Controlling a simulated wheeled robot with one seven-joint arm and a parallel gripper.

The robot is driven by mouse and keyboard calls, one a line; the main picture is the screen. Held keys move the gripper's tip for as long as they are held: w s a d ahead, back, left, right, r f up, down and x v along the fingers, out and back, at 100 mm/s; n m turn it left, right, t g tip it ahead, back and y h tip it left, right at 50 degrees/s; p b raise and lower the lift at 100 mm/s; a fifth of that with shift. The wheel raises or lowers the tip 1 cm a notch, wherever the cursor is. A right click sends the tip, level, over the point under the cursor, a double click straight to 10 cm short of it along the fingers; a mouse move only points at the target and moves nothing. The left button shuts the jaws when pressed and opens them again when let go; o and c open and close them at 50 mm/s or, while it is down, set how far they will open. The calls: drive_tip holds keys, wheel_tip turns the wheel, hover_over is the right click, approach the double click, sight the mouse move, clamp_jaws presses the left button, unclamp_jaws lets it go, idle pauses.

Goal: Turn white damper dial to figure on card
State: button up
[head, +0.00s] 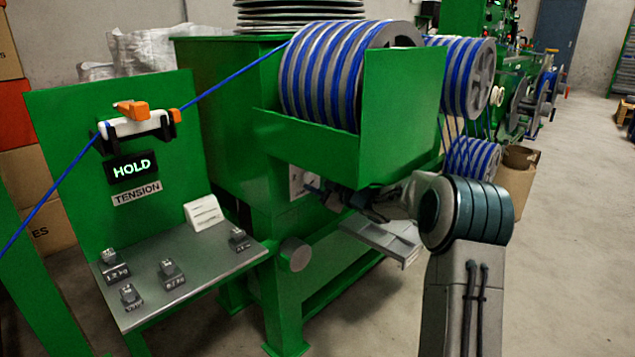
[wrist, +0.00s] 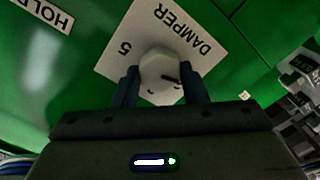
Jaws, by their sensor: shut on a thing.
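The white damper dial (wrist: 162,75) sits on a white plate (wrist: 118,62) lettered DAMPER, with a figure 5 showing. The rest of the scale is hidden by the dial and my gripper. My gripper (wrist: 165,88) is shut on the dial, one finger on each side; a dark mark shows on the dial's face. In the head view my gripper (head: 322,192) reaches the plate (head: 300,181) on the green machine's front, and the dial is hidden there. A small white card (head: 203,212) stands on the grey shelf; its print is too small to read.
The grey shelf (head: 190,262) holds several small weights with labels. A HOLD display (head: 132,168) glows above a TENSION label. A blue cable (head: 235,80) runs to the large drum (head: 330,75).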

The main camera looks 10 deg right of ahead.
drive_tip(key=shift+f, duration=0.1)
drive_tip(key=o, duration=1)
drive_tip(key=shift+c, duration=0.2)
drive_tip(key=shift+s+d, duration=0.1)
drive_tip(key=p+v, duration=0.3)
drive_tip(key=v, duration=1)
drive_tip(key=shift+s+d, duration=0.15)
drive_tip(key=shift+s, duration=0.1)
